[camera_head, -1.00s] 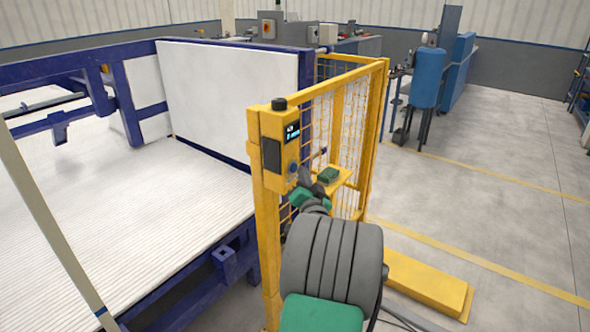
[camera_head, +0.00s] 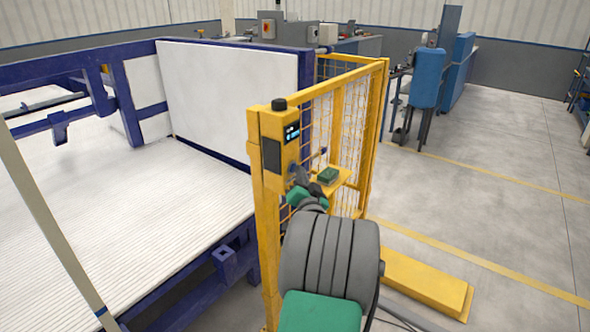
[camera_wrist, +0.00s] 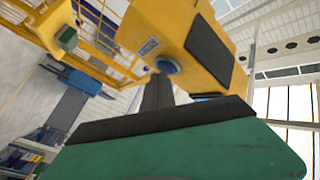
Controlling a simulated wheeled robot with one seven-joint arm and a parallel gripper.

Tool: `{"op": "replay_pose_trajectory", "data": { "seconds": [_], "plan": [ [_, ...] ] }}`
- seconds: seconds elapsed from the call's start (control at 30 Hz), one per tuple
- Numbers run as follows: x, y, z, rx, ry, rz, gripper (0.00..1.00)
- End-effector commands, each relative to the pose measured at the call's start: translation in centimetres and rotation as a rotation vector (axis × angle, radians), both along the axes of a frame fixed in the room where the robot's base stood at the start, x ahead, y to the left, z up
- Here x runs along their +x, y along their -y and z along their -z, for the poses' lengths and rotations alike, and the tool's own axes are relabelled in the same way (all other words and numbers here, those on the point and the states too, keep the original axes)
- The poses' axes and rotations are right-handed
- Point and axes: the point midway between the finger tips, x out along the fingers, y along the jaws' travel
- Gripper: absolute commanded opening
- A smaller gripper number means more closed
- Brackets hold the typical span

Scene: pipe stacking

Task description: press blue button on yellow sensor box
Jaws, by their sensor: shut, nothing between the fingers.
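The yellow sensor box (camera_head: 289,135) sits on top of a yellow fence post, with a small lit display and a dark panel on its face. In the wrist view the box (camera_wrist: 168,38) fills the upper middle, and its round blue button (camera_wrist: 167,66) is on the face near the lower edge. My gripper (camera_wrist: 158,80) is shut and empty. Its dark fingertips are at the button, just below it in the wrist view; I cannot tell whether they touch. In the head view my gripper (camera_head: 299,174) is at the box's lower face and hides the button.
A yellow mesh fence (camera_head: 345,125) runs back from the post, with a small yellow shelf bearing a green block (camera_head: 328,175) close to the right of my gripper. A blue-framed machine bed (camera_head: 140,210) stands left. Open floor (camera_head: 490,190) lies right.

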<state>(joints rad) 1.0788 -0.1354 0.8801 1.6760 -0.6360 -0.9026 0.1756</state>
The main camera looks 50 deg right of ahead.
Motion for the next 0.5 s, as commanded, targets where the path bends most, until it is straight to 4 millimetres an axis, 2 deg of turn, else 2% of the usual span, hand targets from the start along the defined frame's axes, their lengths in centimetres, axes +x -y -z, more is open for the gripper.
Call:
{"op": "replay_pose_trajectory", "data": {
  "seconds": [0.33, 0.5],
  "plan": [
    [0.05, -0.01, 0.02, 0.000, 0.000, -0.001, 0.00],
    [-0.63, 0.09, 0.27, -0.001, 0.001, 0.001, 0.00]
  ]
}}
